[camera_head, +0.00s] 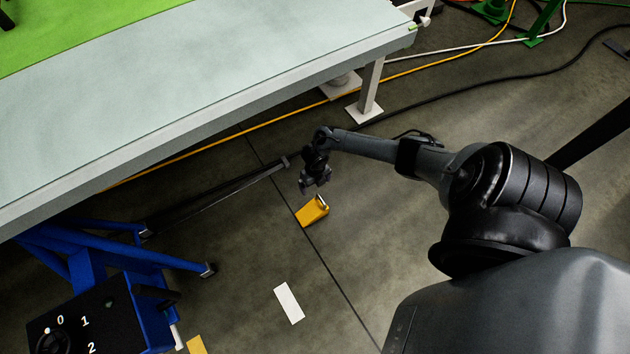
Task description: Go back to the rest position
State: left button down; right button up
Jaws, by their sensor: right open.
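My right arm reaches in from the right, bent, with its forearm pointing left. Its gripper (314,184) hangs at the end, small and dark, above the floor beyond the table's front edge. It is open and I see nothing between its fingers. A small yellow-orange object (312,211) shows just below the fingertips; I cannot tell its distance from them. My left gripper is not in view.
A long pale table (190,85) with a green strip (70,25) fills the upper left. A blue stand (125,256) with a black numbered panel (85,320) is lower left. Yellow, white and black cables (445,59) cross the floor at the upper right. A white card (289,303) lies on the floor.

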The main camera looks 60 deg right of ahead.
notch_tip(320, 180, up, 8)
jog(key=p, duration=0.6)
jog(key=shift+f, duration=0.15)
